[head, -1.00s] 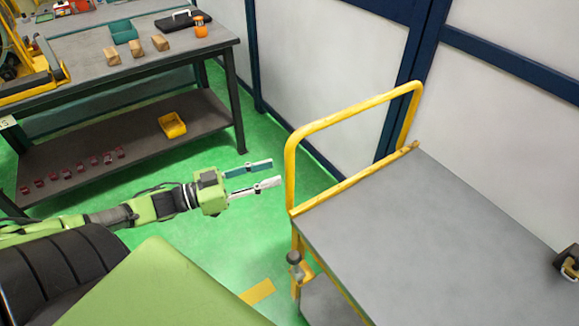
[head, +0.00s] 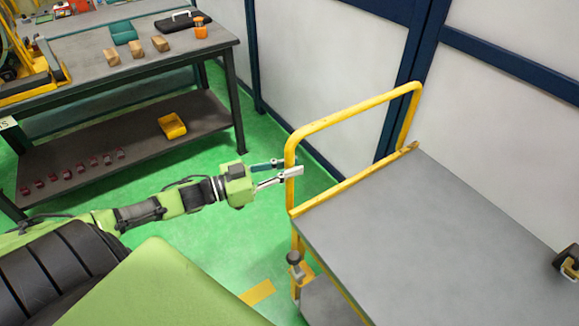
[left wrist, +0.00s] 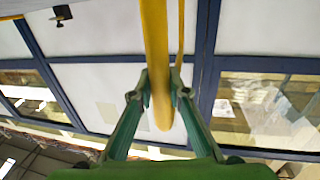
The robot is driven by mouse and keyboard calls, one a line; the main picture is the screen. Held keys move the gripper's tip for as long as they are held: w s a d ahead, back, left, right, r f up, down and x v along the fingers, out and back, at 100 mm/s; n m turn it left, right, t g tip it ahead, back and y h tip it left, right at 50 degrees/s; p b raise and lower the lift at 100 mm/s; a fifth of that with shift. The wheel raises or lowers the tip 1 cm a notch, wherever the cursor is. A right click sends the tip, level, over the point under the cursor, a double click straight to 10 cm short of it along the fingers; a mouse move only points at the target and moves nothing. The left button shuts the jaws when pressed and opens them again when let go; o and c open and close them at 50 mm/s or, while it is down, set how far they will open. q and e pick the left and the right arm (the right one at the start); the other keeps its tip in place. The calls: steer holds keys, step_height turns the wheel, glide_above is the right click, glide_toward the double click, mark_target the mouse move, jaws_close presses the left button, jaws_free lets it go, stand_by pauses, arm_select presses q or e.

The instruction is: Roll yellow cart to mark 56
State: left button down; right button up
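The yellow cart stands at the right in the head view, with a grey top (head: 440,240) and a yellow tube handle (head: 350,112) at its far-left end. My left gripper (head: 287,170) is open at the near-left upright of the handle. In the left wrist view the yellow tube (left wrist: 156,60) runs down between the two spread fingers of the gripper (left wrist: 160,98), with gaps showing at its sides. The right gripper is not in view. No number 56 is readable; a yellow floor mark (head: 257,292) lies beside the cart.
A dark-blue framed wall (head: 330,70) stands behind the cart. Green floor (head: 190,250) lies between bench and cart.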

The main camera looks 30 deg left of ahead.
arm_select(q)
steer(key=shift+w+a+f, duration=0.1)
steer(key=shift+a, duration=0.15)
steer(key=a, duration=0.1)
steer(key=w+a+b, duration=0.1)
steer(key=a, duration=0.2)
steer(key=shift+w, duration=0.3)
steer(key=c, duration=1.9)
jaws_free()
steer(key=shift+d, duration=0.1)
steer(key=shift+s+d, duration=0.15)
steer(key=shift+d, duration=0.2)
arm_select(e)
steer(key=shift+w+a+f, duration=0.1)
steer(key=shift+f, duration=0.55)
